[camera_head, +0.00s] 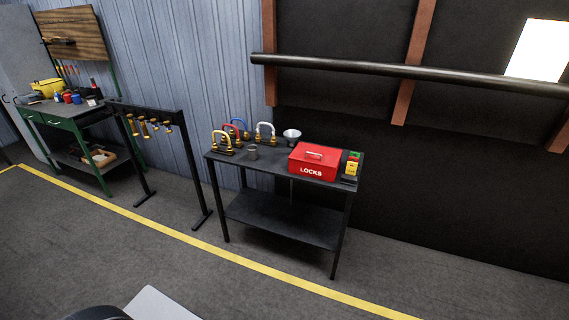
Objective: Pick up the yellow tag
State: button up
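The yellow tag (351,168) is a small upright piece at the right end of the dark metal table (270,170). It stands just right of the red box marked LOCKS (315,161). A small green and red piece (354,156) is right behind the yellow tag. Its fine detail is too small to read. My gripper is not in view. A pale and dark part at the bottom edge seems to be my own body.
A rack with hanging brass pieces (145,125) and a green workbench (65,120) stand left. A yellow floor line (230,257) crosses open floor.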

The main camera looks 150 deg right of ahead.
aim_at(351, 171)
jog(key=u, duration=1.35)
jog(key=i, duration=0.55)
jog(key=u, duration=4.95)
jog(key=i, duration=0.5)
jog(key=u, duration=0.45)
jog(key=i, duration=1.95)
jog(key=z, duration=0.35)
